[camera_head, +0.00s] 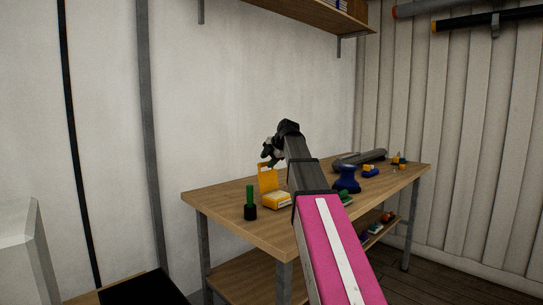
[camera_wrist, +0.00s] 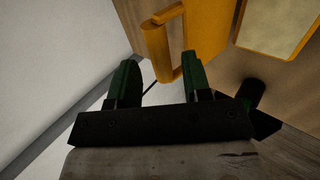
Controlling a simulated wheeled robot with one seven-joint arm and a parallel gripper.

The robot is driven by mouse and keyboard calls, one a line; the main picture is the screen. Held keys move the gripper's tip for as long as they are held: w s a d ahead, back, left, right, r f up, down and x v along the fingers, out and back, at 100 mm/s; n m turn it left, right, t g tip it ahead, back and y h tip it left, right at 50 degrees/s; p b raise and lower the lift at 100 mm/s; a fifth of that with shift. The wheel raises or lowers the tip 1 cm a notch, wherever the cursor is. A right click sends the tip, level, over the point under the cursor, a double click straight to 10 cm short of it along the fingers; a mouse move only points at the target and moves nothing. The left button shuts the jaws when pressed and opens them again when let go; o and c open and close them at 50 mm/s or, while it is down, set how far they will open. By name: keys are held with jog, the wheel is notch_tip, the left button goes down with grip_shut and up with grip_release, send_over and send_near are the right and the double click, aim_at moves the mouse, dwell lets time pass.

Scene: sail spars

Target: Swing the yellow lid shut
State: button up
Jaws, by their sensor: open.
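The yellow lid (camera_head: 268,178) stands raised, roughly upright, at the back of a small yellow box (camera_head: 277,202) on the wooden table. In the wrist view the lid (camera_wrist: 210,38) is close ahead, with a yellow handle-like bar (camera_wrist: 158,48) beyond my fingertips. The box's pale inside (camera_wrist: 277,25) shows at the upper right. My gripper (camera_head: 270,156) is just above the lid's top edge in the head view. In the wrist view its two green fingers (camera_wrist: 158,75) are apart with nothing between them; whether they touch the lid I cannot tell.
On the table (camera_head: 215,199), a green-handled tool in a black base (camera_head: 250,205) stands left of the box. A blue object (camera_head: 347,179) and a dark grey cylinder (camera_head: 362,159) lie right of my arm. A wall shelf (camera_head: 310,14) hangs above. The table's left end is clear.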

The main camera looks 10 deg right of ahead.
aim_at(266, 163)
jog(key=shift+x, duration=1.2)
jog(key=shift+w+a+f, duration=0.15)
jog(key=shift+f, duration=0.15)
jog(key=shift+c, duration=0.5)
jog(key=c, duration=0.4)
jog(key=shift+c, duration=0.2)
jog(key=shift+s+d+r, duration=0.1)
jog(key=shift+s+d, duration=0.1)
jog(key=shift+s, duration=0.1)
jog(key=shift+c, duration=1.3)
jog(key=shift+s+d+r, duration=0.15)
jog(key=shift+s+d, duration=0.3)
jog(key=shift+s, duration=0.2)
jog(key=shift+s+d+r, duration=0.1)
jog(key=shift+s+d, duration=0.3)
jog(key=shift+s, duration=0.3)
